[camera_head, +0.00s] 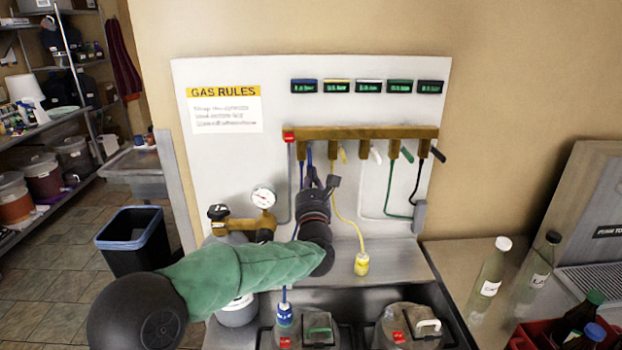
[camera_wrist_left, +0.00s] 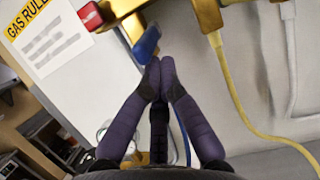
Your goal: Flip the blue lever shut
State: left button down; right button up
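The blue lever (camera_head: 309,153) is on the leftmost valve of the brass manifold (camera_head: 370,133) on the white wall panel. In the head view it points about straight down beside its valve. It also shows in the left wrist view (camera_wrist_left: 147,42), just beyond my fingertips. My left gripper (camera_head: 316,174) is just below the lever, and in the left wrist view (camera_wrist_left: 160,70) its fingertips are together with nothing visible between them. The tips are very close to the lever's lower end; I cannot tell whether they touch it. My right gripper is out of view.
Yellow (camera_head: 343,155), white (camera_head: 376,154), green (camera_head: 407,154) and black (camera_head: 438,154) levers sit to the right, slanting down-right. A yellow hose (camera_head: 347,215) hangs close to my left gripper. A gauge (camera_head: 263,198) stands at the left; lidded buckets (camera_head: 408,328) stand below.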

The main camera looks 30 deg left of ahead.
pick_arm(q)
jog(key=shift+s+d+r+g+h, duration=0.2)
jog(key=shift+r+g+h, duration=0.25)
jog(key=shift+r, duration=0.2)
jog(key=shift+a, duration=0.1)
notch_tip(320, 180, down, 5)
jog(key=b, duration=0.6)
jog(key=p+v, duration=0.2)
jog(key=v, duration=0.8)
jog(key=shift+r, duration=0.25)
